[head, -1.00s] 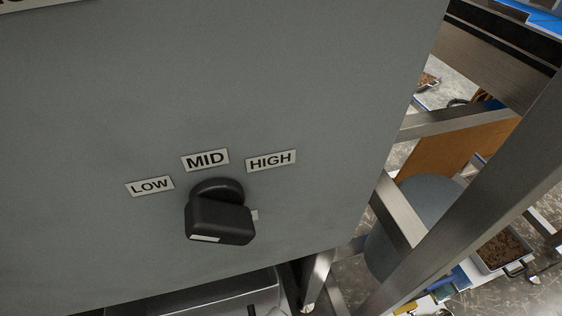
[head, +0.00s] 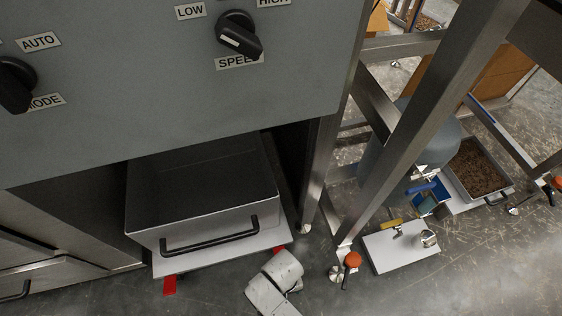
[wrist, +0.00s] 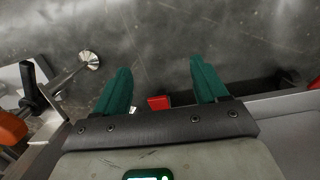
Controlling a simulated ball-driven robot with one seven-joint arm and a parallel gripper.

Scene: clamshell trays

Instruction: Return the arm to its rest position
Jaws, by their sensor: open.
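My gripper (wrist: 160,88) shows in the wrist view with two green fingers spread wide apart and nothing between them. Beyond the fingers is the grey floor, with a small red piece (wrist: 159,103) just above the gripper's dark bar. In the head view, a white, rounded part of my arm (head: 275,282) shows at the bottom centre, low in front of the cabinet. The gripper's fingers cannot be made out in the head view.
A grey panel (head: 180,110) with SPEED (head: 240,38) and MODE (head: 17,88) knobs fills the upper left. Below it stands a metal box (head: 200,220) with a black handle. A steel frame leg (head: 430,130), a white board (head: 400,246) and a tray of brown bits (head: 478,168) lie right.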

